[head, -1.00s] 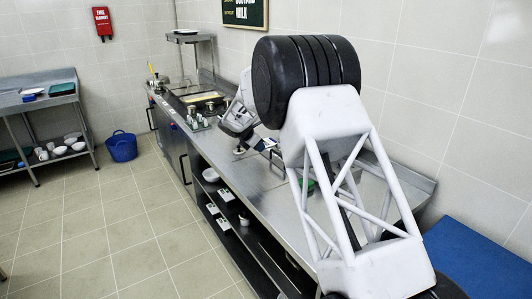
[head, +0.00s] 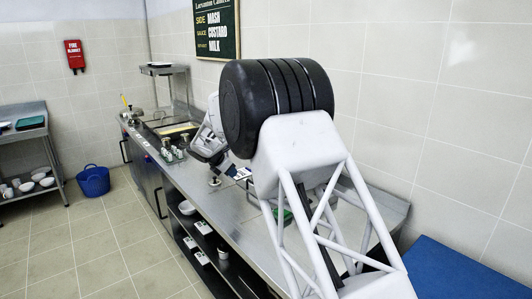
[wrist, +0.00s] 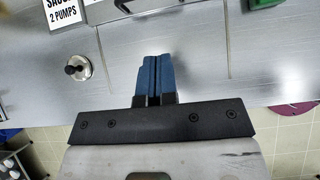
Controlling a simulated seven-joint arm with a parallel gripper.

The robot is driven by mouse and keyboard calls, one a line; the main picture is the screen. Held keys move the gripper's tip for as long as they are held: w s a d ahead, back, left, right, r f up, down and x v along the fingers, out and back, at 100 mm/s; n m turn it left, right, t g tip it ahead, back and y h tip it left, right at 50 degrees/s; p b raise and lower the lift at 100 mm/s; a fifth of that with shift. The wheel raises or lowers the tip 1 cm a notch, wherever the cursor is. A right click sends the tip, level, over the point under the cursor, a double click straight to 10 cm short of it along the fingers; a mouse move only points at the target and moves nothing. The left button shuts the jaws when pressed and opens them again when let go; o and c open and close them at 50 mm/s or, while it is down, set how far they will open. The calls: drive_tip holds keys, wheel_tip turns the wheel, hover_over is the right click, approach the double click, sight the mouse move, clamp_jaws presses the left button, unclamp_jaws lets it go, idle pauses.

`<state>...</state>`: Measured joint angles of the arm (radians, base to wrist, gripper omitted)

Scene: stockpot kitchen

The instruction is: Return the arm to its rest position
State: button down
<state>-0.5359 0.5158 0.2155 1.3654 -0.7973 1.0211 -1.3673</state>
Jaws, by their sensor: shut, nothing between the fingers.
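My arm rises large in the right half of the head view, with its lattice link and black ribbed joint in front of the counter. My gripper (wrist: 153,80) shows in the wrist view with its two blue fingers together, shut and empty. It is above the steel counter (wrist: 200,60), apart from the small black-knobbed lid (wrist: 78,67) to its left. In the head view the arm largely hides the gripper end.
The long steel counter (head: 190,182) runs along the wall, with shelves below holding bowls. A green item (head: 283,215) lies behind my arm. A blue surface (head: 450,270) is at the lower right. A blue bucket (head: 93,181) stands on the open floor at left.

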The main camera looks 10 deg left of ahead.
drive_tip(key=s+d+r+m+g+y, duration=0.1)
drive_tip(key=s+d+r+m, duration=0.4)
drive_tip(key=s+d, duration=0.45)
drive_tip(key=s+d+r+m+g, duration=0.1)
drive_tip(key=s+d+r+m, duration=0.3)
drive_tip(key=s+d+r, duration=0.5)
drive_tip(key=s+d+r+m+g+y, duration=0.1)
drive_tip(key=s+d+r+m, duration=0.25)
drive_tip(key=s+d, duration=0.65)
drive_tip(key=s+d+f+m+y, duration=0.1)
drive_tip(key=s+d+m, duration=0.3)
drive_tip(key=s, duration=0.7)
drive_tip(key=s+d+f+m+y, duration=0.1)
drive_tip(key=s+d+f+m, duration=0.2)
drive_tip(key=s, duration=0.9)
drive_tip(key=s+d+f+m+y, duration=0.1)
drive_tip(key=s+d+f+m, duration=0.1)
drive_tip(key=s+d+m, duration=0.5)
drive_tip(key=s, duration=0.5)
drive_tip(key=shift+d+f+y, duration=0.2)
drive_tip(key=shift+d+y, duration=0.1)
drive_tip(key=shift+d, duration=0.05)
